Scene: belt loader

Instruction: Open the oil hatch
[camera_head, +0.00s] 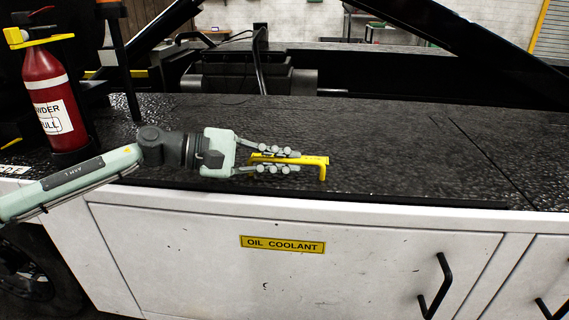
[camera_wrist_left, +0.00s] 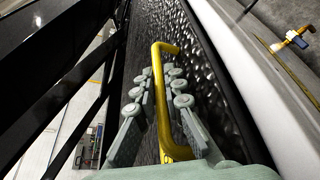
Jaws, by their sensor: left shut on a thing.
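A yellow bar handle (camera_head: 322,170) with bent ends shows over the black textured top panel (camera_head: 400,150) of the loader, near its front edge. My left gripper (camera_head: 295,160) is shut on this handle, with fingers on both sides of the bar. The handle runs between the fingers in the left wrist view (camera_wrist_left: 162,95) too. Below is a white front door (camera_head: 200,260) with a yellow OIL COOLANT label (camera_head: 282,245) and a black handle (camera_head: 436,285); it looks closed. I cannot tell whether the top panel is raised. My right gripper is not in view.
A red fire extinguisher (camera_head: 45,100) stands at the left, close to my left arm. Black slanted beams (camera_head: 470,50) cross behind the panel. A thin seam crosses the black top at the right. The top right of the handle is clear.

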